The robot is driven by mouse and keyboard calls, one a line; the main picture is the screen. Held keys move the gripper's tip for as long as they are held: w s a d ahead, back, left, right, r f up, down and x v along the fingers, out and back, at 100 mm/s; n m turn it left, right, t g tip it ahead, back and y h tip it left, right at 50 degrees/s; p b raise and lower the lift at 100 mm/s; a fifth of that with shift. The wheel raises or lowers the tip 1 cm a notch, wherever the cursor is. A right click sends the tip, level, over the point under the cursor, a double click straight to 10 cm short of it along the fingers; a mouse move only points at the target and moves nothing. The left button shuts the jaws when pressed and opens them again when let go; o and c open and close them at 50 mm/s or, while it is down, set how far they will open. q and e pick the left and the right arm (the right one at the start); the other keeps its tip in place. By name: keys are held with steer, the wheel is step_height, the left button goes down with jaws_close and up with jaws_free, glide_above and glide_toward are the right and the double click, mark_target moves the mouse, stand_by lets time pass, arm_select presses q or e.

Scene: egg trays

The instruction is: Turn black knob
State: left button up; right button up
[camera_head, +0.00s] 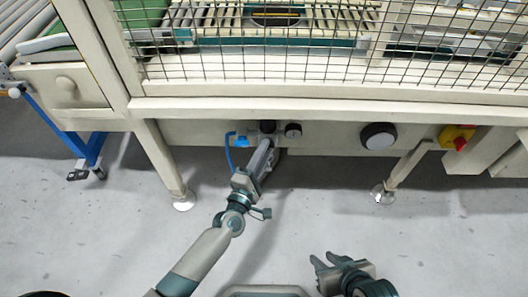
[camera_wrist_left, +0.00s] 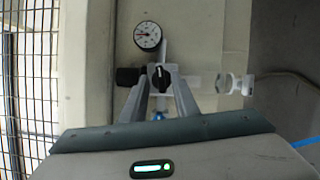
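The black knob (camera_wrist_left: 160,77), with a white pointer mark, sits in the middle of a grey valve fitting in the left wrist view. My left gripper (camera_wrist_left: 160,88) has its two fingers apart, one on either side of the knob; I cannot tell whether they touch it. My right gripper (camera_head: 325,259) is open and empty above the floor, low in the head view.
Beside the knob are a round gauge (camera_wrist_left: 148,36), a black block (camera_wrist_left: 127,77) and a white fitting (camera_wrist_left: 236,84). A blue hose (camera_head: 229,152) hangs left. A large black dial (camera_head: 378,136) and a red-yellow switch (camera_head: 458,138) lie right. Machine legs flank the open floor.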

arm_select(q)
steer(key=shift+w+f, duration=0.1)
steer(key=shift+f, duration=0.05)
arm_select(e)
steer(key=shift+w, duration=0.1)
arm_select(q)
steer(key=v, duration=1.7)
arm_select(e)
steer(key=shift+a, duration=0.4)
steer(key=shift+w+d, duration=0.15)
steer(key=shift+w, duration=0.1)
